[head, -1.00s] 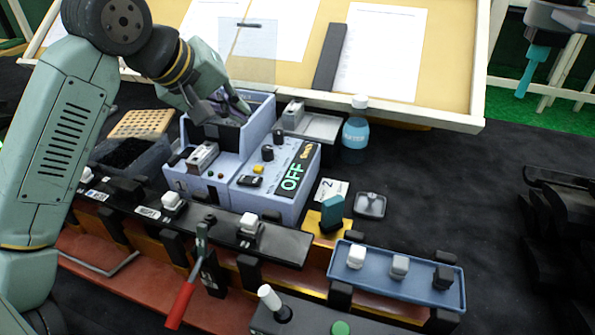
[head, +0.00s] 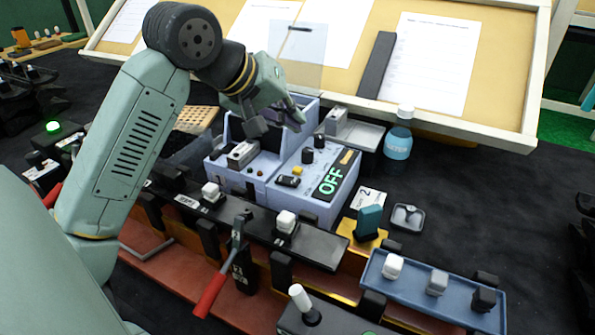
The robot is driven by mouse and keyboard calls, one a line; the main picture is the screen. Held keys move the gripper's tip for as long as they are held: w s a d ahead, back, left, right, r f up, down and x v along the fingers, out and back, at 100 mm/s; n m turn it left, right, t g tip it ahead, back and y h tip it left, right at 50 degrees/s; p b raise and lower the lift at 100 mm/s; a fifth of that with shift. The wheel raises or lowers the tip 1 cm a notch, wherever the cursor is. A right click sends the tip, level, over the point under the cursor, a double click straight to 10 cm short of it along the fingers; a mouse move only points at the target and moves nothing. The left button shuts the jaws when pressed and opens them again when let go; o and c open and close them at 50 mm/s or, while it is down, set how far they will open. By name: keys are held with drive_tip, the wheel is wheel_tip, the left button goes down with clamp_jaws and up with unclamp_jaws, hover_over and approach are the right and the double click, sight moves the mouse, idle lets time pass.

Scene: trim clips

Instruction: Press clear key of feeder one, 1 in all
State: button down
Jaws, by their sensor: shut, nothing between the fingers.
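The blue-grey feeder unit (head: 228,171) stands mid-table in the head view, with a metal block (head: 242,154) and small round buttons (head: 255,171) on top. Joined to its right is a control box (head: 312,200) with black knobs, a yellow key (head: 297,170) and a display (head: 331,181) reading OFF. I cannot read which key is the clear key. My gripper (head: 275,119) is shut and empty over the rear of the feeder unit, by its raised back wall. It hides part of that wall; contact cannot be told.
A water bottle (head: 398,140) and grey tray (head: 360,133) stand right of the feeder. In front are a black rail (head: 317,245) with white clips, a red-handled toggle clamp (head: 212,293) and a blue tray (head: 410,283) of blocks. A tilted document board (head: 350,84) rises behind.

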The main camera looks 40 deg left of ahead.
drive_tip(key=b, duration=0.3)
hover_over(297, 171)
drive_tip(key=a, duration=0.1)
drive_tip(key=f, duration=0.5)
drive_tip(key=shift+w+a+f, duration=0.15)
drive_tip(key=shift+w+f, duration=0.1)
drive_tip(key=shift+f, duration=0.1)
drive_tip(key=shift+f+b, duration=0.5)
drive_tip(key=shift+b, duration=0.15)
drive_tip(key=shift+f+b, duration=0.2)
drive_tip(key=shift+b, duration=0.1)
drive_tip(key=shift+f+b, duration=0.25)
drive_tip(key=shift+b, duration=0.2)
drive_tip(key=shift+f+b, duration=0.5)
drive_tip(key=shift+b, duration=0.15)
idle(0.4)
drive_tip(key=shift+r, duration=0.1)
drive_tip(key=shift+r+p, duration=0.35)
drive_tip(key=shift+r, duration=0.55)
